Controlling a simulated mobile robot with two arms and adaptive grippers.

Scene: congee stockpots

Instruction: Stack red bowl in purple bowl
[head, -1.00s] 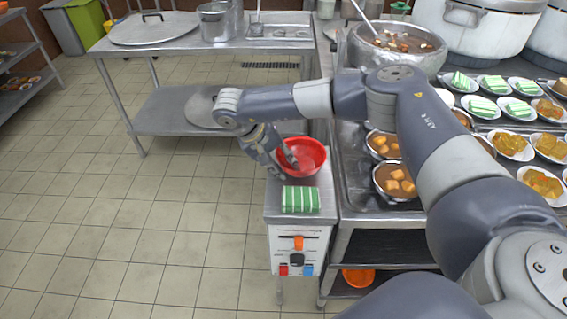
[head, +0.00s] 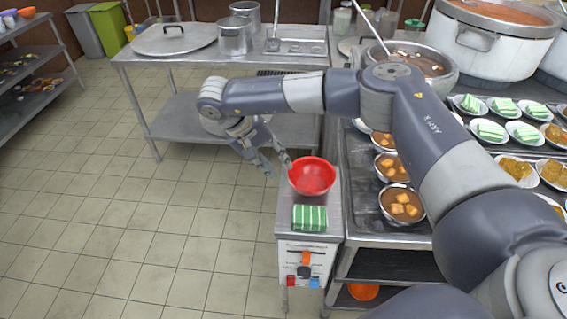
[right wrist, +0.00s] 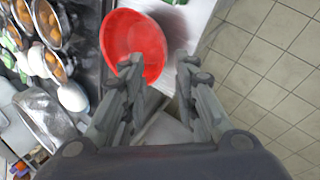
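The red bowl (head: 312,176) sits upright on the small metal-topped stand (head: 287,238), behind a green-and-white striped block (head: 309,218). My right gripper (head: 278,167) is open and empty, just left of the red bowl. In the right wrist view the red bowl (right wrist: 136,40) is beyond the open fingers (right wrist: 159,66), with the left fingertip overlapping its edge in the picture. My left gripper is not in view.
A counter with bowls of brown food (head: 402,204), plates and large pots (head: 496,38) stands right of the stand. A metal table (head: 190,55) with a lid and pots is behind. An orange bowl (head: 363,291) lies on a lower shelf. The tiled floor at left is clear.

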